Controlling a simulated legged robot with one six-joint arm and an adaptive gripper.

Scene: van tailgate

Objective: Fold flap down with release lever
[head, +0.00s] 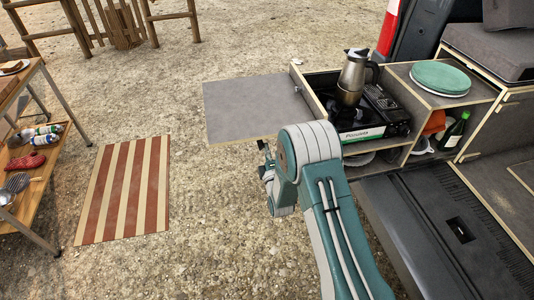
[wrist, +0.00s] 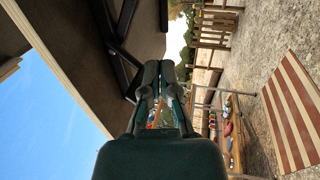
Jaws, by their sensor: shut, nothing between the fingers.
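The grey flap (head: 252,105) stands out level from the left side of the van's kitchen box. Its dark underside (wrist: 85,40) fills the upper left of the wrist view. A black folding bracket (wrist: 125,45) is fixed under it; I cannot make out which part is the release lever. My gripper (wrist: 158,72) is shut and empty, with its fingertips close to the bracket's bars. I cannot tell whether they touch it. In the head view my gripper (head: 263,148) is just below the flap's near edge, partly hidden by my arm.
The kitchen box holds a stove (head: 365,125) with a metal coffee pot (head: 356,72), and a green plate (head: 441,76) on the right. A wooden side table (head: 45,185) stands at the left. A striped mat (head: 125,190) lies on open gravel.

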